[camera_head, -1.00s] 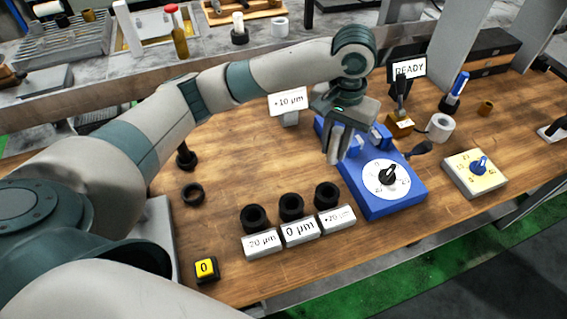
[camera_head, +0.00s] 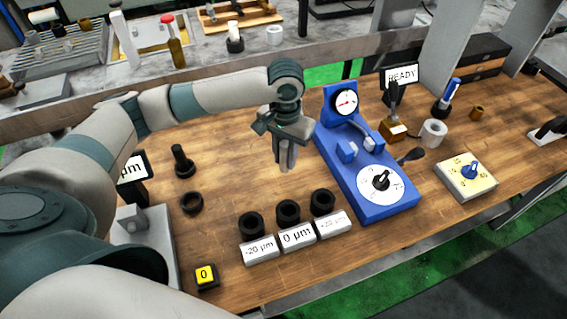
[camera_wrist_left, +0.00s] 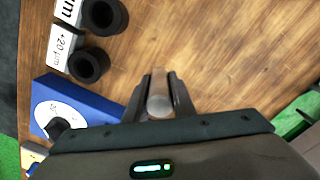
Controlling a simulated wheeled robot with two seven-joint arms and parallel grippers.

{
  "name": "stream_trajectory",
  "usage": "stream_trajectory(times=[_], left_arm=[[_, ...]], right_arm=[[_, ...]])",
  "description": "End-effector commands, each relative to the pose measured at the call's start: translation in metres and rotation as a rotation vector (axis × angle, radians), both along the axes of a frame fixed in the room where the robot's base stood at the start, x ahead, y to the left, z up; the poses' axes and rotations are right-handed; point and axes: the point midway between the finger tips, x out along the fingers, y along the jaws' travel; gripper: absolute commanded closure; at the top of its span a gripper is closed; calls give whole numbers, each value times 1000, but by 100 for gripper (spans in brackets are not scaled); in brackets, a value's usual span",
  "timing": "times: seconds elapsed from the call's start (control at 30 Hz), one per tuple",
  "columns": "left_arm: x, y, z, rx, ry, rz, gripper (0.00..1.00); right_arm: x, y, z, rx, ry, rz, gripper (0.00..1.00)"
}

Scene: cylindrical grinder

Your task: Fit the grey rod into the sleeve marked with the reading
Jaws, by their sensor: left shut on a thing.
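My left gripper (camera_head: 285,163) is shut on the grey rod (camera_head: 288,168), which points down from its fingers above bare wood. In the left wrist view the rod (camera_wrist_left: 159,100) sits end-on between the fingers. Three black sleeves stand upright in a row nearer the front: the -20 µm sleeve (camera_head: 250,224), the 0 µm sleeve (camera_head: 288,211) and the +20 µm sleeve (camera_head: 322,202). The rod is behind the row and apart from it. The left wrist view shows the +20 µm sleeve (camera_wrist_left: 88,66) left of the rod. My right gripper is out of view.
A blue gauge stand (camera_head: 370,180) with a dial is right of the gripper. A sign (camera_head: 133,167) at left shows "µm", its number hidden. A black plug (camera_head: 183,162), a black ring (camera_head: 192,202) and a yellow 0 button (camera_head: 205,274) are at left. A READY sign (camera_head: 401,76) stands behind.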

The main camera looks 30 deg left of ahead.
Motion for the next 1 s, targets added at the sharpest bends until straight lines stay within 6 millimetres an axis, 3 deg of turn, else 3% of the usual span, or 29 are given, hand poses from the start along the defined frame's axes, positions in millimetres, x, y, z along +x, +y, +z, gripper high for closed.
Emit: stream_trajectory(times=[0.47, 0.8, 1.0], left_arm=[[0, 4, -4, -1, -2, -1, 100], [0, 4, -37, -1, -1, 0, 100], [0, 4, -42, 0, -3, -1, 100]], right_arm=[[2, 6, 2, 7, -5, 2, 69], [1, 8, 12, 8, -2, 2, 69], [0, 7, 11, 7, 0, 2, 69]])
